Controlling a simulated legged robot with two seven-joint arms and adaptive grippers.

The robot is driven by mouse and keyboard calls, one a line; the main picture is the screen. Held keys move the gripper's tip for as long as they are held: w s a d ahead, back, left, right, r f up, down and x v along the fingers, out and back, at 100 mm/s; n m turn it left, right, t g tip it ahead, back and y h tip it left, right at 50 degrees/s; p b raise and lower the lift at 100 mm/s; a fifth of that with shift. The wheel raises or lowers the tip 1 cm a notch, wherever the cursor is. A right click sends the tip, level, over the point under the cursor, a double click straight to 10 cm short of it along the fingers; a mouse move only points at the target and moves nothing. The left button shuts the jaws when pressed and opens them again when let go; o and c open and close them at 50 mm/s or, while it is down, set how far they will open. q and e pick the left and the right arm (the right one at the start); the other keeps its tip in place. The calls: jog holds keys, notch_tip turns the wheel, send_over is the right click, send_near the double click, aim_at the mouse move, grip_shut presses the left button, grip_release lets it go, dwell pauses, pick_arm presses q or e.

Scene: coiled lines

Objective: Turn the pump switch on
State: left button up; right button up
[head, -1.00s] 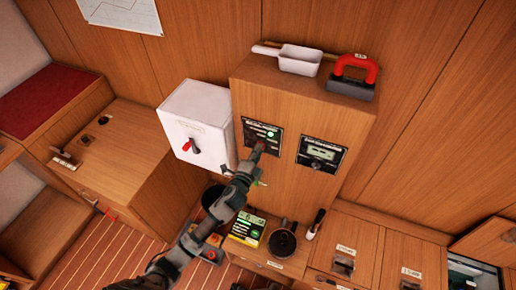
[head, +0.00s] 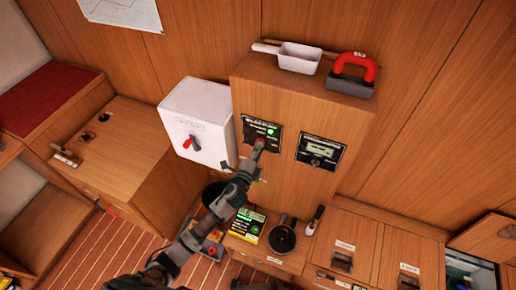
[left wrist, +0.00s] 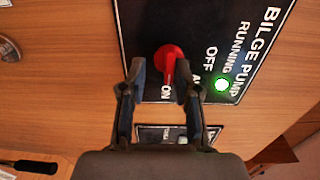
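The pump switch is a red lever (left wrist: 169,62) on a black panel (left wrist: 140,30) marked BILGE PUMP, with OFF and ON labels. The lever's narrow end points toward the ON label. A green lamp (left wrist: 222,84) beside RUNNING is lit. In the head view the panel (head: 250,125) is on the front of the wooden cabinet, with the lamp (head: 271,132) green. My left gripper (left wrist: 160,76) is at the panel, its fingers apart on either side of the lever. The right finger is close to it; contact cannot be told. The gripper (head: 258,152) partly hides the lever in the head view. My right gripper is out of view.
A white box (head: 200,110) with a red-and-black switch sticks out left of the panel. A second panel with a display (head: 320,150) is to its right. A white scoop (head: 298,57) and a red-handled tool (head: 355,75) lie on the cabinet top.

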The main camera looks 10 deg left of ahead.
pick_arm(q)
jog(key=shift+r, duration=0.2)
jog(key=s+a, duration=0.2)
jog(key=s, duration=0.9)
jog(key=shift+s+a, duration=0.15)
jog(key=shift+s, duration=0.2)
jog(key=s+a+f+n+g+y, duration=0.1)
jog(key=a+f+n+g, duration=0.1)
jog(key=f, duration=0.9)
jog(key=a+f+n+g+y, duration=0.1)
jog(key=a+f+n+g, duration=0.15)
jog(key=f, duration=0.85)
jog(key=s+a+f+n+g+y, duration=0.1)
jog(key=s+a+f+n+g, duration=0.1)
jog(key=s+f, duration=0.5)
jog(key=s+a+f+n+g, duration=0.2)
jog(key=s+f+n, duration=0.1)
jog(key=f, duration=0.8)
jog(key=s+f+n+g, duration=0.2)
jog(key=s+f, duration=0.4)
jog(key=s, duration=0.5)
jog(key=s+a+f+n+g, duration=0.1)
jog(key=s+f+n+g, duration=0.2)
jog(key=s, duration=0.9)
jog(key=s+f+n+g, duration=0.3)
jog(key=s+f, duration=0.6)
jog(key=s, duration=0.2)
jog(key=shift+s+a, duration=0.15)
jog(key=shift+s, duration=0.1)
